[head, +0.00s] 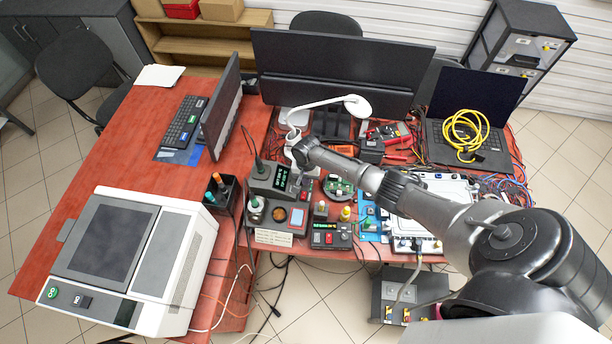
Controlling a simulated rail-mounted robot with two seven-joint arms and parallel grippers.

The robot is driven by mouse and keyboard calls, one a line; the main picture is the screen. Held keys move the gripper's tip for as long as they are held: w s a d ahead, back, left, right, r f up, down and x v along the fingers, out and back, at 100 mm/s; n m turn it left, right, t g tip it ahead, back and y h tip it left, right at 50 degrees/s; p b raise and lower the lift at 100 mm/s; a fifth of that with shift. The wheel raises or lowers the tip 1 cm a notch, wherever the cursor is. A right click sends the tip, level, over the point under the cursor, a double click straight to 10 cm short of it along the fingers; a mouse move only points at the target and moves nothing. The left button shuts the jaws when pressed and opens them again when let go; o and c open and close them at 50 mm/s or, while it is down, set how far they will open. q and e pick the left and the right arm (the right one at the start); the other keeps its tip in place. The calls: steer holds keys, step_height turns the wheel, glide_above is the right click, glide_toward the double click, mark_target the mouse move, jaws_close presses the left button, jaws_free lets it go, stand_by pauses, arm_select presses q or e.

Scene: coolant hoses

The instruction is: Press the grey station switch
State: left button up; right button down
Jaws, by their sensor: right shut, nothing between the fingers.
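A dark grey station (268,180) with a green lit display stands on the red bench, left of centre. Its switch is too small to make out. My right arm reaches in from the right across the bench. My right gripper (300,180) is shut and empty, pointing down close to the right side of this station. I cannot tell whether it touches anything. My left gripper is not in view.
A white lamp (357,105) arches behind my right wrist. A green circuit board (340,186), a small black unit with a lit display (331,236) and a white case (445,190) crowd the bench. A large grey-white machine (180,260) stands at left.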

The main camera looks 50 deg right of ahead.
steer(key=r, duration=0.1)
steer(key=r+p, duration=0.1)
steer(key=w+d+r+p, duration=0.1)
steer(key=r, duration=0.1)
steer(key=shift+d, duration=0.1)
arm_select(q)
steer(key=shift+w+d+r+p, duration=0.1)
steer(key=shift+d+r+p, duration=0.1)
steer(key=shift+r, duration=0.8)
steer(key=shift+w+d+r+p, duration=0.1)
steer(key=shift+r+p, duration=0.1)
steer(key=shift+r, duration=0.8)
arm_select(e)
step_height(320, 180, up, 9)
steer(key=shift+d, duration=0.3)
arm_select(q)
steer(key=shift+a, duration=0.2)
arm_select(e)
steer(key=shift+w+f, duration=0.1)
